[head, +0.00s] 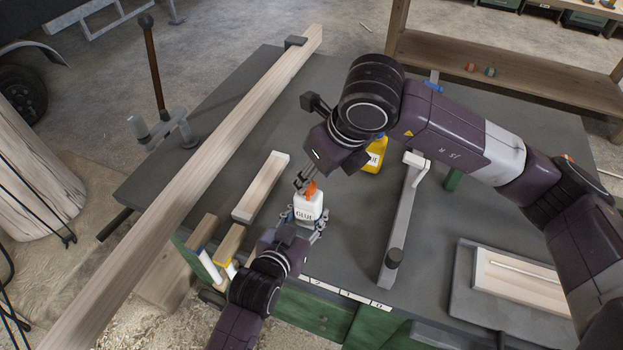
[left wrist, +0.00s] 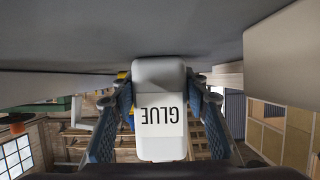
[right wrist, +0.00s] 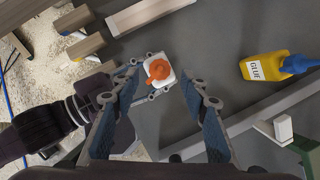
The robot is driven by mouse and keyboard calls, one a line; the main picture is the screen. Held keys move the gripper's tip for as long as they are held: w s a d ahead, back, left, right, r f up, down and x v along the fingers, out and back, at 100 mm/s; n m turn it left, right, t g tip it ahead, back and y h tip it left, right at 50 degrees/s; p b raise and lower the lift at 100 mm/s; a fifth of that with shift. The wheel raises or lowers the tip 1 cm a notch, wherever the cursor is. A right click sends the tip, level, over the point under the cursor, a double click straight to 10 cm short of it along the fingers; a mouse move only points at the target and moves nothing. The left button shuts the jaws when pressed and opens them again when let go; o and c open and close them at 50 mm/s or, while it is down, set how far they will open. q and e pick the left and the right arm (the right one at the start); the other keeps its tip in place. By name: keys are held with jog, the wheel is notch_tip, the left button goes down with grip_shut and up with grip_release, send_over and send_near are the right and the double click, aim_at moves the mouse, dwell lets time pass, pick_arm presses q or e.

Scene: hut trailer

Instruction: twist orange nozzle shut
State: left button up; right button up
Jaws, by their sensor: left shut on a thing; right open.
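A white glue bottle (head: 308,207) with an orange nozzle (head: 311,187) stands upright at the near edge of the dark worktable. My left gripper (head: 304,226) is shut on the bottle's body; the left wrist view shows its fingers on both sides of the white bottle (left wrist: 160,110). My right gripper (head: 304,180) is open, just above and beside the nozzle in the head view. In the right wrist view, the orange nozzle (right wrist: 158,69) shows from above, between and beyond the spread fingertips (right wrist: 166,84).
A yellow glue bottle (head: 375,157) with a blue cap lies or stands behind my right wrist. A grey clamp bar (head: 401,225) is to the right. A long wooden beam (head: 210,130) and short wood blocks (head: 261,187) are to the left. A tray (head: 462,310) holds a board at right.

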jog(key=v, duration=0.8)
jog(key=shift+s+d+r, duration=0.1)
jog(key=c, duration=0.4)
jog(key=shift+d+f+n+g+y, duration=0.25)
jog(key=shift+f+n+g+y, duration=0.15)
jog(key=shift+f+n+g, duration=0.15)
jog(key=c, duration=0.5)
jog(key=d+f+n+g+y, duration=0.1)
jog(key=d+n+y, duration=0.1)
jog(key=d+f+n+g+y, duration=0.1)
jog(key=d+f+n+y, duration=0.1)
jog(key=shift+f+n+g, duration=0.25)
jog(key=shift+n+g, duration=0.1)
grip_shut()
jog(key=w+d+f+n+y, duration=0.15)
jog(key=d+n+y, duration=0.25)
jog(key=d, duration=0.4)
send_near(310, 194)
jog(key=shift+t, duration=0.4)
jog(key=x, duration=0.5)
jog(key=shift+s+f, duration=0.25)
jog(key=shift+f, duration=0.25)
jog(key=shift+a, duration=0.5)
